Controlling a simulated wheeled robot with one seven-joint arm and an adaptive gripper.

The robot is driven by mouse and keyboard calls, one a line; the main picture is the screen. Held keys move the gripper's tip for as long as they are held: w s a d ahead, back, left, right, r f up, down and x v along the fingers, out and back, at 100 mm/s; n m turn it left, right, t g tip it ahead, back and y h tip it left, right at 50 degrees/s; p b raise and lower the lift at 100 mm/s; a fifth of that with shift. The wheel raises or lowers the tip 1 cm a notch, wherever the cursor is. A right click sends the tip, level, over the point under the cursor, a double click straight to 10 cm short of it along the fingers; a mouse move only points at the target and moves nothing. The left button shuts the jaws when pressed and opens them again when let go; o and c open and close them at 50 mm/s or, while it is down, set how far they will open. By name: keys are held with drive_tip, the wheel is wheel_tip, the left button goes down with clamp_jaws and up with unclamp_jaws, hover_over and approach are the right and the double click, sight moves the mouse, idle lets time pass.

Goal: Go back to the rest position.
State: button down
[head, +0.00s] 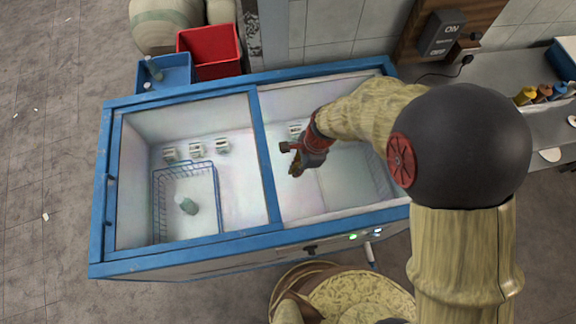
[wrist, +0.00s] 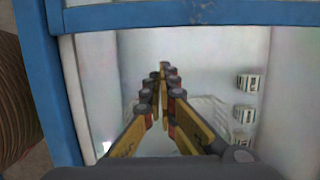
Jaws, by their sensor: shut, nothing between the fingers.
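My gripper (head: 296,168) hangs over the right section of the blue-framed chest freezer (head: 262,150) in the head view, with my arm reaching in from the right. In the wrist view, the fingers of my gripper (wrist: 163,75) come together at their tips, with nothing held between them. They point into the white freezer interior. Whether the fingertips are below the rim is hard to tell.
Several small cartons (head: 196,150) stand along the back. The blue rim (wrist: 45,75) is close left in the wrist view. Red (head: 207,52) and blue bins (head: 178,72) stand behind.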

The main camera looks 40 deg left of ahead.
drive_tip(key=v, duration=0.7)
drive_tip(key=shift+p, duration=0.35)
drive_tip(key=shift+r, duration=0.1)
drive_tip(key=d+r+n+t+b, duration=0.2)
drive_tip(key=d+r, duration=0.4)
drive_tip(key=d, duration=0.7)
drive_tip(key=s+d+r+n+t+h+b, duration=0.1)
drive_tip(key=d+r+n+t+b, duration=0.2)
drive_tip(key=d, duration=1)
drive_tip(key=d+r+n+t+b, duration=0.2)
drive_tip(key=d+r+n+b, duration=0.1)
drive_tip(key=d+r, duration=0.7)
drive_tip(key=d+b, duration=0.1)
drive_tip(key=d, duration=0.2)
drive_tip(key=shift+s+t+h, duration=0.2)
drive_tip(key=shift+t+h, duration=0.1)
drive_tip(key=shift+h, duration=0.1)
